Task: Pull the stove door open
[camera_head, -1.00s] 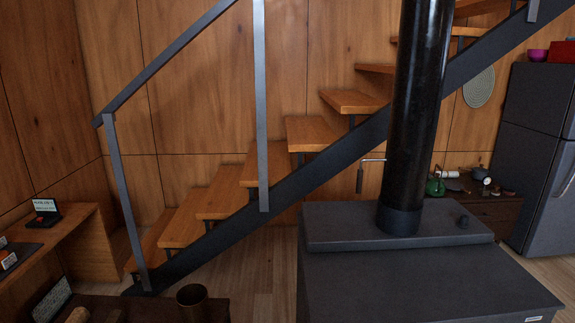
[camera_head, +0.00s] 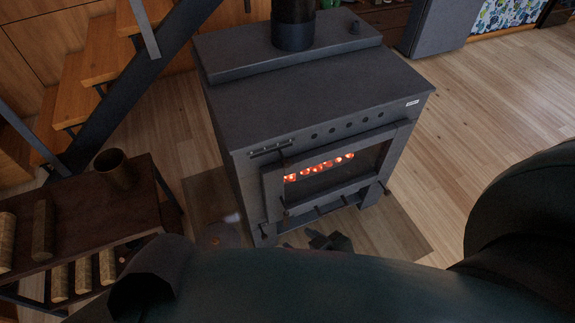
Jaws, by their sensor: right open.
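The dark grey stove (camera_head: 310,95) stands in the middle of the head view. Its door (camera_head: 273,190) faces the front and looks shut, with glowing embers behind its glass. A small dark handle-like piece (camera_head: 286,214) shows at the door's lower left. My right gripper (camera_head: 326,240) shows small and dark below the door's lower edge, above the floor in front of the stove. It is open and appears apart from the door; its fingers are hard to make out. My left gripper is not in view.
My dark arm and body parts cover the bottom and right edge. A low wooden shelf (camera_head: 150,205) with several logs and a metal cup (camera_head: 115,168) stands left of the stove. Stairs (camera_head: 100,55) rise behind it. Wooden floor (camera_head: 465,120) is clear to the right.

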